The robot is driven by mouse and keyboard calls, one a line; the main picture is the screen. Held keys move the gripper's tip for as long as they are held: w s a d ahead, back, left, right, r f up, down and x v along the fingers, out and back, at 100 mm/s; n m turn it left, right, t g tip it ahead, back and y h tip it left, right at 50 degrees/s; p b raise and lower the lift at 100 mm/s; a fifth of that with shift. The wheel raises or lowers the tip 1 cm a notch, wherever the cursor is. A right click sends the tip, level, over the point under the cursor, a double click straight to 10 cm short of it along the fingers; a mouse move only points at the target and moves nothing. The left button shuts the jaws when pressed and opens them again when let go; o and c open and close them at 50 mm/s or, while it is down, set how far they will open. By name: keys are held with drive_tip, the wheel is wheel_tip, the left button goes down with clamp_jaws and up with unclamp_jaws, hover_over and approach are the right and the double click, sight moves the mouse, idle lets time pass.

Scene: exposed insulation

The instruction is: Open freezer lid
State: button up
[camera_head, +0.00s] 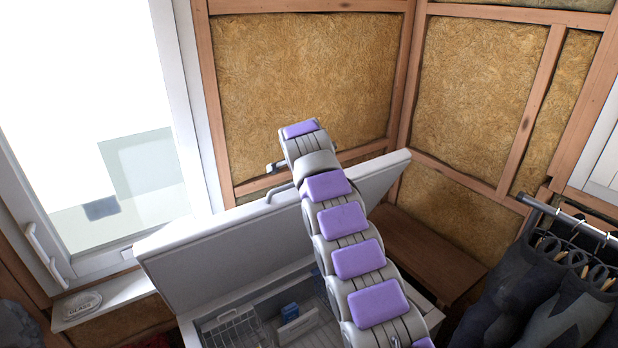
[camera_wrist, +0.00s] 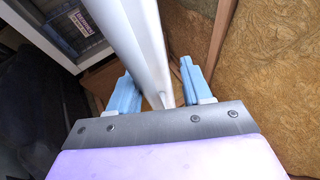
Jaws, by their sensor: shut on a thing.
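The white freezer lid (camera_head: 215,242) stands raised at a steep tilt above the chest in the head view. Below it the white freezer (camera_head: 262,287) is open, with its inside showing. In the wrist view the lid (camera_wrist: 133,35) runs as a long white slab between the two light-blue fingers of my gripper (camera_wrist: 157,80). My gripper is shut on the lid, with a finger on each side. My arm crosses in front of the lid in the head view and hides part of it. The exact contact is hard to see.
A wooden bench (camera_head: 425,250) stands behind right. Dark clothes (camera_head: 555,295) hang from a rail at right.

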drive_tip(key=b+v, duration=0.1)
drive_tip(key=v, duration=1.6)
drive_tip(key=shift+w+r, duration=0.1)
